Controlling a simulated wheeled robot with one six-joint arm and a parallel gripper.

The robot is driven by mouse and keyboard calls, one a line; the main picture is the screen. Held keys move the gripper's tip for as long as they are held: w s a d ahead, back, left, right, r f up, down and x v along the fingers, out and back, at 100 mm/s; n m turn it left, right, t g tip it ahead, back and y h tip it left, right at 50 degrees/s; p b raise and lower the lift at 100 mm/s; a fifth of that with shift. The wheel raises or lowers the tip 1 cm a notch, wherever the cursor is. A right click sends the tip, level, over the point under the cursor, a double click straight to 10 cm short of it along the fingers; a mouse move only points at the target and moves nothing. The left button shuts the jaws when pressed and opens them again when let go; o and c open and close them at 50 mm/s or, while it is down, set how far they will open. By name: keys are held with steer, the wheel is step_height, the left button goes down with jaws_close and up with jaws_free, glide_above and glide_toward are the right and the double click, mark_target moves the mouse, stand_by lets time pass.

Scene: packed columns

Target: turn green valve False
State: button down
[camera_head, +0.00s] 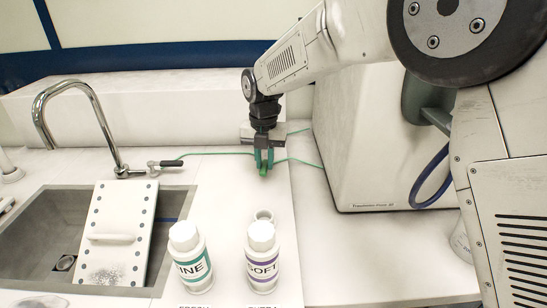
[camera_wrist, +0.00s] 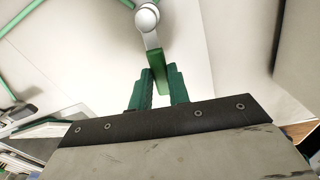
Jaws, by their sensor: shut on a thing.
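The green valve shows in the wrist view as a green handle (camera_wrist: 158,72) joined by a pale metal stem to a round knob (camera_wrist: 147,17). In the head view only a small bright green part of the valve (camera_head: 263,172) shows below my fingertips. My gripper (camera_head: 264,158) points down at the counter behind the bottles. Its two green fingers also show in the wrist view (camera_wrist: 161,80), closed on the lower end of the handle. The fingers hide part of the handle.
Two white bottles (camera_head: 190,258) (camera_head: 262,258) stand in front of my gripper, with a small white cup-like thing (camera_head: 264,215) behind the right one. A sink (camera_head: 40,225) with a tap (camera_head: 104,128) is at left. A large pale machine (camera_head: 365,140) stands at right. Thin green tubing (camera_head: 215,153) runs along the counter.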

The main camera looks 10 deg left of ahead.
steer(key=shift+w+d+n, duration=0.1)
steer(key=shift+d+n, duration=0.35)
steer(key=shift+n, duration=0.45)
steer(key=c, duration=1.3)
jaws_free()
steer(key=shift+d, duration=0.1)
steer(key=shift+r, duration=0.1)
step_height(320, 180, up, 8)
steer(key=shift+f, duration=0.15)
steer(key=shift+d, duration=0.1)
